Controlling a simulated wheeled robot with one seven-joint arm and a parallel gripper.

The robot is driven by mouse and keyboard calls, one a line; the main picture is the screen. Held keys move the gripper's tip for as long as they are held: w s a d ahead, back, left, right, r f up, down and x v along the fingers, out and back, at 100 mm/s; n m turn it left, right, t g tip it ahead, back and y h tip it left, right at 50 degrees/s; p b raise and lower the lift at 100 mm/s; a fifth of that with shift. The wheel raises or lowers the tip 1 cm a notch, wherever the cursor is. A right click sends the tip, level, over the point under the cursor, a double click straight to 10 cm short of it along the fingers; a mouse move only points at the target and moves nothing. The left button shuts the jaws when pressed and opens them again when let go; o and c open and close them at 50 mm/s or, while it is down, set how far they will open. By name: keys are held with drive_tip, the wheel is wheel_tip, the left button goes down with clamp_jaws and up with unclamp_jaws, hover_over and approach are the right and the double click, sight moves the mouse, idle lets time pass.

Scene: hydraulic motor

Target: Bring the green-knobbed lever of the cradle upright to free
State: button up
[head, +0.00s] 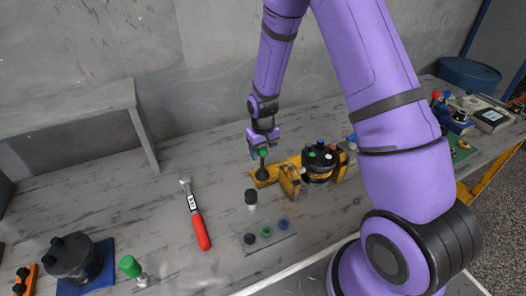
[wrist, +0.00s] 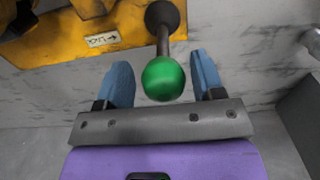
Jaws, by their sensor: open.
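The yellow cradle (head: 290,180) stands on the grey bench and holds a black round motor (head: 318,163) with coloured caps. Its lever has a green knob (head: 263,153) and stands at the cradle's left end. In the wrist view the green knob (wrist: 163,78) sits between my gripper's two blue fingers, with a gap on each side. The lever's dark rod (wrist: 162,38) runs away from the knob to a black pivot on the yellow cradle (wrist: 90,35). A label with an arrow (wrist: 103,39) is on the cradle. My gripper (wrist: 165,82) is open around the knob.
A red-handled tool (head: 197,220), a small black-capped part (head: 251,198) and a plate with coloured plugs (head: 268,238) lie in front. A black motor part (head: 75,262) and another green-knobbed piece (head: 132,268) are at lower left. A grey shelf (head: 70,105) stands behind.

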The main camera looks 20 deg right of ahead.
drive_tip(key=shift+r, duration=3)
drive_tip(key=shift+r, duration=0.2)
drive_tip(key=s+r+t, duration=0.1)
drive_tip(key=s+r, duration=0.4)
drive_tip(key=r, duration=0.6)
drive_tip(key=s+r+t, duration=0.2)
drive_tip(key=s+r, duration=0.4)
drive_tip(key=r, duration=0.6)
drive_tip(key=s+r+t, duration=0.1)
drive_tip(key=s+r, duration=0.3)
drive_tip(key=s, duration=0.5)
drive_tip(key=s+r+t, duration=0.1)
drive_tip(key=s+r, duration=0.4)
drive_tip(key=s, duration=0.4)
drive_tip(key=shift+s+d, duration=0.2)
drive_tip(key=shift+d, duration=0.25)
